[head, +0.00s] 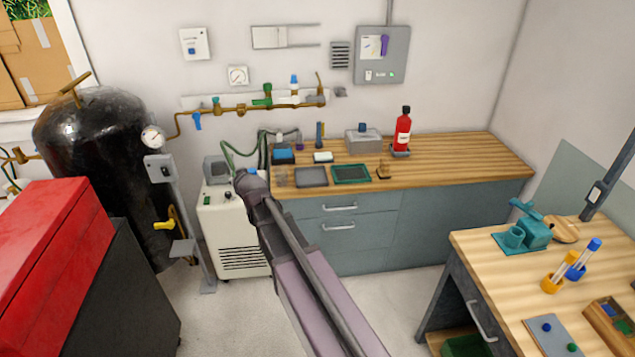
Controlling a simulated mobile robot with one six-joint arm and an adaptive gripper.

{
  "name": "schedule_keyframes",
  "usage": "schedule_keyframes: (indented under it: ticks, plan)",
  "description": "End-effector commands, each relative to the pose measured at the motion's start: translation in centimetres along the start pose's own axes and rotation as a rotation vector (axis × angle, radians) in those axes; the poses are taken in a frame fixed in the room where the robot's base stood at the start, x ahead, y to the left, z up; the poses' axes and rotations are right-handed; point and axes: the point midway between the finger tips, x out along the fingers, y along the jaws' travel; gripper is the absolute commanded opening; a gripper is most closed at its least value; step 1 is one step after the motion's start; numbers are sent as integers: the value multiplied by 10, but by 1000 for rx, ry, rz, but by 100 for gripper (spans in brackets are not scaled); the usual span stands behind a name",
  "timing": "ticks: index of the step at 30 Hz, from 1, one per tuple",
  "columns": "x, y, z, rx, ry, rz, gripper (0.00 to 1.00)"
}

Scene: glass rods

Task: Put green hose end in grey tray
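A green hose (229,153) curves from the wall pipework down behind the pale floor unit at the left end of the back bench. I cannot make out its free end. A flat dark grey tray (312,177) lies on the back bench near its front left edge, and looks empty. My arm reaches up from the bottom of the view to just left of the tray, in front of the bench and floor unit. I cannot make out my gripper or its fingers, and nothing held shows.
A green-rimmed tray (351,174) lies right of the grey one, with a red bottle (402,131) farther right. The pale floor unit (232,230) stands beside the bench. A red-topped cabinet (50,240) is at left, a second bench (490,246) at right. Grey floor between is clear.

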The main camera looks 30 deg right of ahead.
Motion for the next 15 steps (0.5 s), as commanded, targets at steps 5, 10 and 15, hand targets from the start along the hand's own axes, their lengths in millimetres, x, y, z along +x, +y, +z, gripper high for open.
schedule_keyframes:
  ticks: [5,10,15]
  plan:
    - [0,1,0,1,1,1,0]
    - [0,5,0,3,1,5,0]
    - [0,8,0,4,1,8,0]
